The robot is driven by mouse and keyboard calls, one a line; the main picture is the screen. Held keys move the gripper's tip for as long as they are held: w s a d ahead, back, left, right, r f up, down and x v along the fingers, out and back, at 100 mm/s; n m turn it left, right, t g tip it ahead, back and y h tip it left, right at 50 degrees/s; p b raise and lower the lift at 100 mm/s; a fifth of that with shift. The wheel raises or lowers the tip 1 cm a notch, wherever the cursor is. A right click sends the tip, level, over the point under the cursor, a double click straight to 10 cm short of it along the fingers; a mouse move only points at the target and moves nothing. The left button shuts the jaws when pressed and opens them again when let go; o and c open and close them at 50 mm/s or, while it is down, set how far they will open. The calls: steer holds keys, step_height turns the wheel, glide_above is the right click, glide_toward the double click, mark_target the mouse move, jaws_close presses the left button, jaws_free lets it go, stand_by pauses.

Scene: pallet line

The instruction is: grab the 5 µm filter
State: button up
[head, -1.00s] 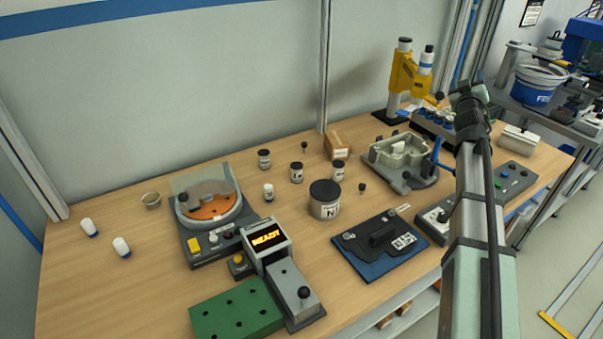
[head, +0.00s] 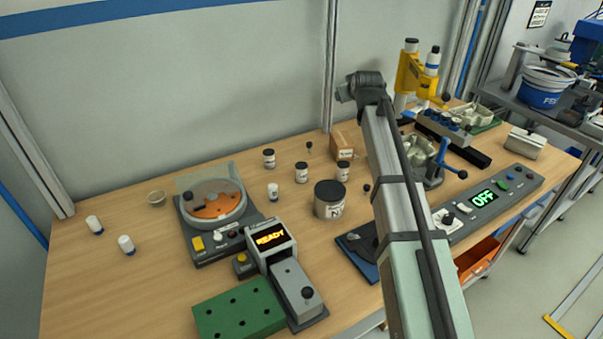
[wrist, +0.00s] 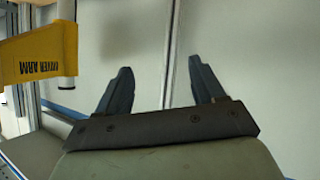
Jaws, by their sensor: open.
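No label reading 5 µm is legible in either view, so I cannot tell which thing is the filter. My gripper (wrist: 160,72) is open and empty in the wrist view, facing the wall, above and apart from the bench things. Its fingers are not clear in the head view.
A large dark-lidded jar (head: 329,202), a turntable device (head: 214,207), a READY box (head: 270,238) and a green block (head: 238,309) crowd the bench. A yellow driver arm (wrist: 36,58) is close at the left of the wrist view. Bare bench lies around the left cylinders.

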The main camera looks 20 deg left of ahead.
steer(key=s+a+f+n+g+h, duration=0.1)
steer(key=s+a+f+n+g, duration=0.4)
steer(key=a+f+n+g, duration=0.15)
steer(key=n+g+h, duration=0.3)
steer(key=n+g, duration=0.2)
glide_above(302, 165)
step_height(302, 165, down, 2)
steer(key=f, duration=0.8)
steer(key=shift+d, duration=0.3)
steer(key=shift+a+f, duration=0.15)
steer(key=shift+f, duration=1.3)
steer(key=shift+a+f, duration=0.1)
steer(key=shift+f, duration=1.3)
steer(key=shift+c, duration=0.4)
steer(key=c, duration=1)
steer(key=shift+o, duration=0.2)
